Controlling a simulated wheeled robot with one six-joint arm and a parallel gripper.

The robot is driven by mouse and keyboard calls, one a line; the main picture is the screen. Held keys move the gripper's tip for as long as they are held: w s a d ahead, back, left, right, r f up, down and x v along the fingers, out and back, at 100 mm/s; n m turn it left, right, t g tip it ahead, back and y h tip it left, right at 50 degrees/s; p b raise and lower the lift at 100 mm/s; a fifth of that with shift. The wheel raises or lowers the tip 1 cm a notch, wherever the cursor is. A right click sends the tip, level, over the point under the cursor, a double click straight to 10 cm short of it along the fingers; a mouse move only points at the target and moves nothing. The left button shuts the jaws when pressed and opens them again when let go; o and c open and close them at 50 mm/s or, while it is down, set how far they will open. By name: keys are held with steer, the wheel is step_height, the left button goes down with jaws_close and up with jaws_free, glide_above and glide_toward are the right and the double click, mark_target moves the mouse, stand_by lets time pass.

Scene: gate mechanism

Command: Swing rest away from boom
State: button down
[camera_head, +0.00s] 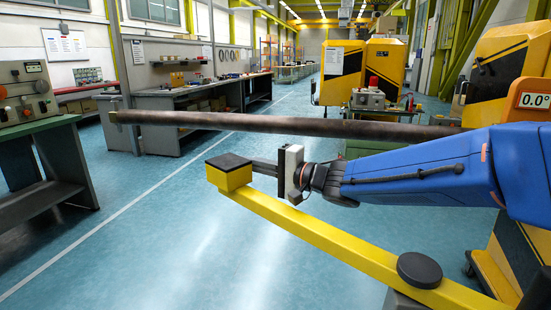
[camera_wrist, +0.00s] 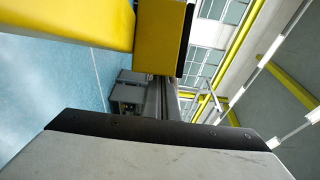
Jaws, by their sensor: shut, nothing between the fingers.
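The boom (camera_head: 280,124) is a long dark pole running level across the head view. The rest is a yellow arm (camera_head: 320,236) with a black-padded yellow block (camera_head: 229,176) at its left end and a round black cap (camera_head: 419,270) near its right. The block shows below the boom in the picture; the depth between them is unclear. My gripper (camera_head: 256,165) is shut and empty, with its fingertips at the right side of the block, touching or very close. In the wrist view the block (camera_wrist: 160,40) stands just beyond my fingers (camera_wrist: 160,97), with the yellow arm (camera_wrist: 70,22) at upper left.
A sign (camera_head: 535,100) at the right reads 0.0°. A workbench (camera_head: 190,105) stands behind the boom's left part, and a green-topped bench (camera_head: 40,130) stands at far left. Yellow machines (camera_head: 365,72) stand behind. The blue floor (camera_head: 150,230) left of the rest is clear.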

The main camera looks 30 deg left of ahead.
mark_target(211, 177)
steer(key=s+a, duration=0.1)
steer(key=s, duration=0.2)
steer(key=s+a+n+g, duration=0.1)
steer(key=s, duration=0.3)
steer(key=s+a+g, duration=0.1)
steer(key=s, duration=0.3)
steer(key=shift+s+a, duration=0.1)
steer(key=shift+a, duration=0.2)
steer(key=s+n+g+h, duration=0.1)
steer(key=s+n+g, duration=0.3)
steer(key=s, duration=0.9)
steer(key=shift+s+f+g, duration=0.2)
steer(key=shift+f+g, duration=0.05)
steer(key=shift+g, duration=0.65)
steer(key=w+d, duration=0.3)
steer(key=d, duration=0.5)
steer(key=w+d+t, duration=0.1)
steer(key=w+d, duration=0.3)
steer(key=d, duration=0.4)
steer(key=shift+r+m, duration=0.25)
steer(key=shift+m, duration=0.05)
steer(key=shift+w, duration=0.15)
